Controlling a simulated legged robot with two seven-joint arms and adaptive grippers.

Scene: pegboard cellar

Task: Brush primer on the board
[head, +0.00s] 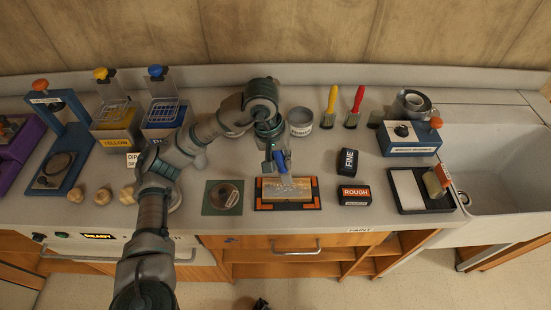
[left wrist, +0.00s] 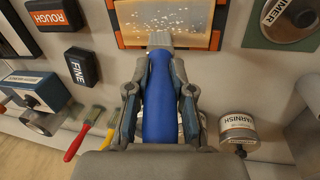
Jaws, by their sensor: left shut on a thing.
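My left gripper (head: 277,152) is shut on the blue handle of a brush (head: 281,162). In the left wrist view the gripper (left wrist: 159,110) has a finger on each side of the blue handle (left wrist: 160,95). The brush points down at the board (head: 299,189), and its pale bristles overlap the board's near edge in the left wrist view (left wrist: 196,38); contact is hard to tell. The board is tan, with whitish specks, in a dark holder with orange corners. A round primer container (head: 223,197) sits on a green square left of it. My right gripper is out of view.
Blocks marked fine (head: 347,162) and rough (head: 354,195) lie right of the board. A varnish can (head: 300,121), a yellow brush (head: 329,106) and a red brush (head: 355,107) are behind. A sink (head: 500,165) is far right.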

